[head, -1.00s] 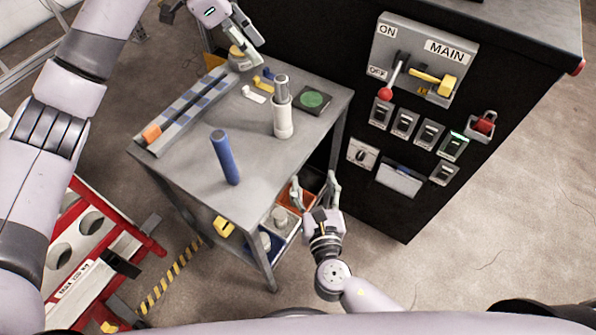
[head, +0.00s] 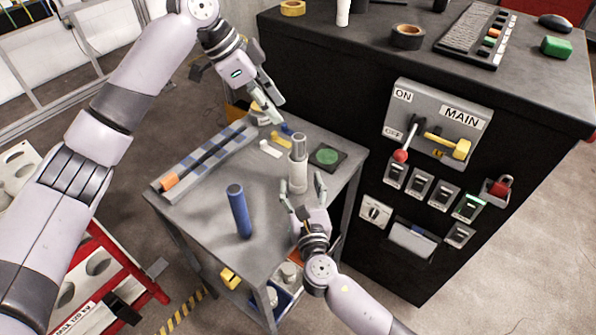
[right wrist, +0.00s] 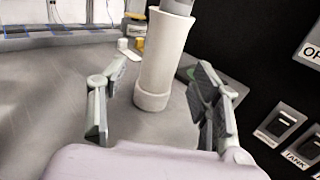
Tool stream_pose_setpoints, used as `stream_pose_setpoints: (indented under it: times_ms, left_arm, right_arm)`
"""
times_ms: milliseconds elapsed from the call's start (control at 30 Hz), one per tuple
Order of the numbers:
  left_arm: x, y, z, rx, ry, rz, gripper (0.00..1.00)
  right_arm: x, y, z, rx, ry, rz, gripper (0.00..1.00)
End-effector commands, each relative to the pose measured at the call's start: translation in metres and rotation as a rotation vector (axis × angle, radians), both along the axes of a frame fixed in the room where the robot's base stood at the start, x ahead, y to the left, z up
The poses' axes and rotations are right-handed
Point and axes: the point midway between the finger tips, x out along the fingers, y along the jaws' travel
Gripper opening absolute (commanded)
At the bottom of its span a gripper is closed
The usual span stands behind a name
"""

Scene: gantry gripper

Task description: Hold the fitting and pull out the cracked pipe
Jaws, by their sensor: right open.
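The white fitting (head: 298,178) stands upright on the grey table, with a grey pipe (head: 298,146) rising from its top. In the right wrist view the fitting (right wrist: 163,60) stands between the spread fingers of my right gripper (right wrist: 160,115), with a gap on each side. In the head view my right gripper (head: 304,190) is open at the fitting's near side. My left gripper (head: 272,112) is above the table's far end, left of and beyond the pipe; its fingers look close together, and I cannot tell whether they are shut. A blue pipe (head: 239,212) stands upright nearer the front.
A long rail tray (head: 212,158) with an orange end lies along the table's left side. Small yellow and white parts (head: 270,149) and a green disc on a dark pad (head: 327,156) lie near the fitting. The black cabinet (head: 350,120) with switches stands close on the right.

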Motion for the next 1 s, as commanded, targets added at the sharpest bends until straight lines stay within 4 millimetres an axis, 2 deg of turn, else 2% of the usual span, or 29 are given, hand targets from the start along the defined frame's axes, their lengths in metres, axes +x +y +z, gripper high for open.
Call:
stream_pose_setpoints:
  times_ms: [100, 333, 700, 1000]
  left_arm:
    - [0.000, 0.000, 0.000, 0.000, 0.000, 0.000, 0.33]
    - [0.000, 0.000, 0.000, 0.000, 0.000, 0.000, 0.33]
    - [0.000, 0.000, 0.000, 0.000, 0.000, 0.000, 0.33]
    - [0.000, 0.000, 0.000, 0.000, 0.000, 0.000, 0.33]
  right_arm:
    - [0.022, 0.004, 0.001, 0.000, -0.001, 0.000, 0.58]
    - [0.046, 0.008, 0.000, 0.000, 0.000, 0.001, 0.58]
    - [0.051, 0.008, 0.000, 0.001, 0.001, 0.001, 0.58]
    - [0.051, 0.008, 0.000, 0.001, 0.001, 0.001, 0.39]
